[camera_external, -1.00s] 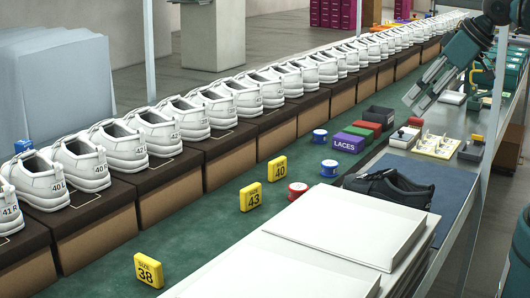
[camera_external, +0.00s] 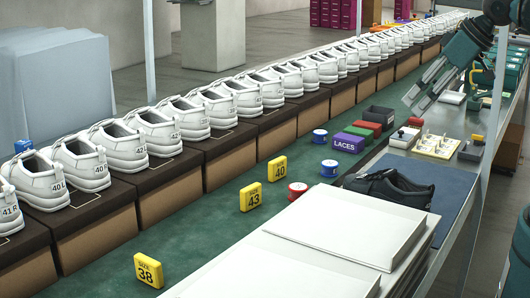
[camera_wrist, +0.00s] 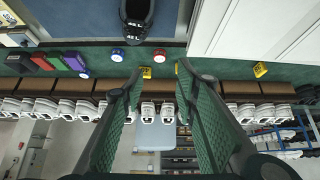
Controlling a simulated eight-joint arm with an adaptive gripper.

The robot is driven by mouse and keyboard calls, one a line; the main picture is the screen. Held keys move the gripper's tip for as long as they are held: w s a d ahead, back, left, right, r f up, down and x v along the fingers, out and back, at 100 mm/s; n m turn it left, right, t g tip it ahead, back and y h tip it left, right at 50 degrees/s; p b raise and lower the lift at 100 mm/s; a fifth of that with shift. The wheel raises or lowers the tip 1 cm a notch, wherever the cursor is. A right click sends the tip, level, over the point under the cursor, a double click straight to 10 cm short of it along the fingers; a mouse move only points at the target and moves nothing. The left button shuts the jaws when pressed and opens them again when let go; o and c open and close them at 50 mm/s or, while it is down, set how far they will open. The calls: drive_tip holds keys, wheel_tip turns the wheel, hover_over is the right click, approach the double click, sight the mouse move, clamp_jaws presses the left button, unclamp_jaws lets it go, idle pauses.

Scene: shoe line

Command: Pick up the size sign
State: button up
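Several yellow size signs stand on the green belt. In the external view they read 38 (camera_external: 149,270), 43 (camera_external: 250,197) and 40 (camera_external: 277,168). In the wrist view, one yellow sign (camera_wrist: 146,73) shows between my fingertips in the picture, far beyond them. Another sign (camera_wrist: 178,68) is partly hidden by the right finger, and a third sign (camera_wrist: 260,70) stands to the right. My gripper (camera_wrist: 160,80) has its two green fingers wide apart with nothing between them. In the external view my arm is at the upper right, above the bench and well away from the signs.
White shoes (camera_external: 125,145) on brown boxes (camera_external: 95,235) line the belt. White trays (camera_external: 340,225) and a black shoe (camera_external: 390,188) lie on the bench. A metal post (camera_external: 490,130) rises at right.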

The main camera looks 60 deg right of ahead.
drive_tip(key=shift+w+r, duration=0.1)
drive_tip(key=shift+w, duration=0.05)
drive_tip(key=n+g+h, duration=0.4)
drive_tip(key=n+g, duration=0.4)
drive_tip(key=n, duration=0.9)
hover_over(276, 160)
drive_tip(key=a, duration=0.2)
wheel_tip(276, 160, down, 23)
drive_tip(key=shift+a+f+p, duration=0.1)
drive_tip(key=shift+a+p, duration=0.05)
drive_tip(key=shift+p, duration=0.2)
drive_tip(key=shift+w+f, duration=0.1)
drive_tip(key=shift+f, duration=0.2)
drive_tip(key=shift+h, duration=0.3)
drive_tip(key=shift+x, duration=1.25)
